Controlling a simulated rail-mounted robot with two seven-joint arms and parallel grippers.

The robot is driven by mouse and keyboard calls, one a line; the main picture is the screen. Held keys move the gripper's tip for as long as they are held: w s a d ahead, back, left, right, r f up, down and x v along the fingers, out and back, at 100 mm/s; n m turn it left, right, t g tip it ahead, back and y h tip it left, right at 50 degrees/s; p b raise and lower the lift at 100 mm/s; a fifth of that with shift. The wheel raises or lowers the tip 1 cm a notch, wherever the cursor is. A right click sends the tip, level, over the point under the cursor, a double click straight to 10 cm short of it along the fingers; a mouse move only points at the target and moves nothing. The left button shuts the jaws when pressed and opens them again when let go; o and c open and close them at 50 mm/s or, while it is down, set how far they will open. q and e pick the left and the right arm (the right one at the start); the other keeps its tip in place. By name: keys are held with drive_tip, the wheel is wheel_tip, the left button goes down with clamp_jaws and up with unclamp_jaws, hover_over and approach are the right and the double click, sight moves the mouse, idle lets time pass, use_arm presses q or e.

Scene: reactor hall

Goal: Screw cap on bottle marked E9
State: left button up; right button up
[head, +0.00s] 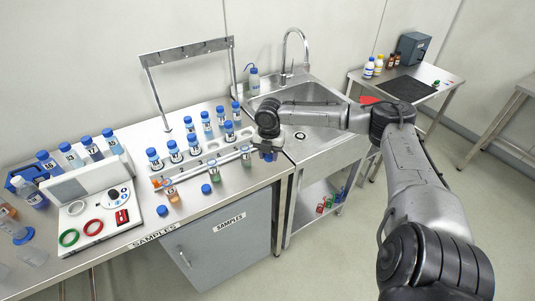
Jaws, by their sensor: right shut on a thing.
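My right gripper (268,148) is at the right end of the sample bench (235,181), close to the sink edge, and points down. Uncapped bottles stand at the front of the bench: one with orange contents (171,191) and one with green contents (215,172). Loose blue caps lie there, one (206,189) beside the green bottle and another (162,210) further left. I cannot read E9 on any bottle. My left gripper is not in view.
Several blue-capped bottles (174,151) stand in a rack behind a pale rail (202,164). A white device (98,215) with coloured rings is at left. The sink (318,140) and tap (296,48) lie right of the bench. A side table (440,92) holds more bottles.

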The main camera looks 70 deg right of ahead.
drive_tip(key=shift+a, duration=0.1)
drive_tip(key=w+a+r+m, duration=0.1)
drive_tip(key=w+a+m, duration=0.3)
drive_tip(key=a, duration=0.6)
drive_tip(key=w+a+r+m, duration=0.2)
drive_tip(key=a+m, duration=0.3)
drive_tip(key=a, duration=0.5)
drive_tip(key=w+a+r+m, duration=0.1)
drive_tip(key=w+a+m, duration=0.3)
drive_tip(key=a, duration=0.6)
drive_tip(key=a+r+m, duration=0.6)
drive_tip(key=a+r, duration=0.1)
drive_tip(key=a, duration=0.3)
drive_tip(key=shift+s+a+m, duration=0.3)
drive_tip(key=shift+s, duration=0.15)
drive_tip(key=shift+d+r, duration=0.1)
drive_tip(key=shift+d, duration=0.05)
